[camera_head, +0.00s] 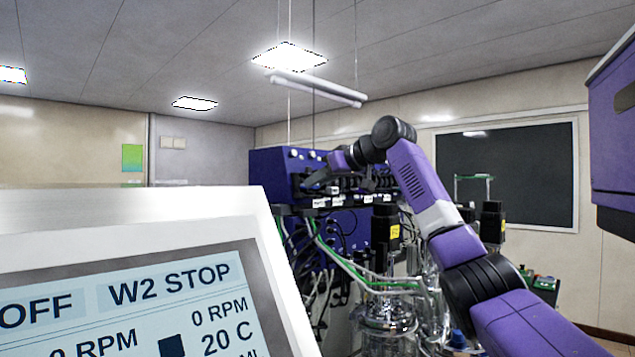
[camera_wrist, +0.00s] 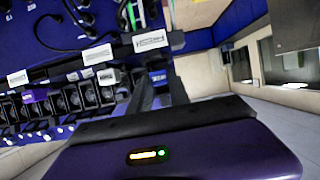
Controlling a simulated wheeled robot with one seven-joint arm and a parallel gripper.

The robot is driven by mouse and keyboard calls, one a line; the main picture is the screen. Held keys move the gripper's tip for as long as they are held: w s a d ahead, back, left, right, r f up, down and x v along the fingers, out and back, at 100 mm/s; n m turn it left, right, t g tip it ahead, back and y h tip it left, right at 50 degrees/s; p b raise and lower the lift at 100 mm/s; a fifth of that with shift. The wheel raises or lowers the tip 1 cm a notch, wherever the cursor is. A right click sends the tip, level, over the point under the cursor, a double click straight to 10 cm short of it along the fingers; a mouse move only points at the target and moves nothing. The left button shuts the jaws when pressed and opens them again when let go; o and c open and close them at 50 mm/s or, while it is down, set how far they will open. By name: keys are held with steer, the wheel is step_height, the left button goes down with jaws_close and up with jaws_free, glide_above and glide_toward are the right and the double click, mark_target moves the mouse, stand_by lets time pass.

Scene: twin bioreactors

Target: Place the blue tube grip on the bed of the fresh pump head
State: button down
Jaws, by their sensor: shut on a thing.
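My gripper (camera_head: 318,180) is at the front of the purple bioreactor unit (camera_head: 270,172), by its row of pump heads (camera_head: 368,184). In the wrist view, my gripper (camera_wrist: 158,78) has its two dark fingers close together on a small, dark bluish piece, which looks like the blue tube grip (camera_wrist: 157,76); it is mostly hidden between the fingers. The pump heads show as a row of dark openings (camera_wrist: 72,98) left of the fingers. I cannot tell which is the fresh one, and its bed is not clearly visible. Contact with a bed cannot be made out.
White labels (camera_wrist: 150,41) run along the unit's edge. Cables and green and white tubes (camera_head: 335,258) hang below the pumps. Glass vessels with black motors (camera_head: 384,225) stand in front of the unit. A large screen (camera_head: 130,300) fills the lower left.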

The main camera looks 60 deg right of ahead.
steer(key=shift+f, duration=0.75)
steer(key=shift+w, duration=0.1)
steer(key=shift+f, duration=0.2)
steer(key=c, duration=1.2)
jaws_free()
steer(key=shift+r, duration=0.1)
steer(key=shift+r, duration=0.2)
steer(key=shift+s, duration=0.35)
steer(key=b+v, duration=0.3)
steer(key=v, duration=0.8)
steer(key=shift+s+a, duration=0.15)
steer(key=shift+s, duration=0.05)
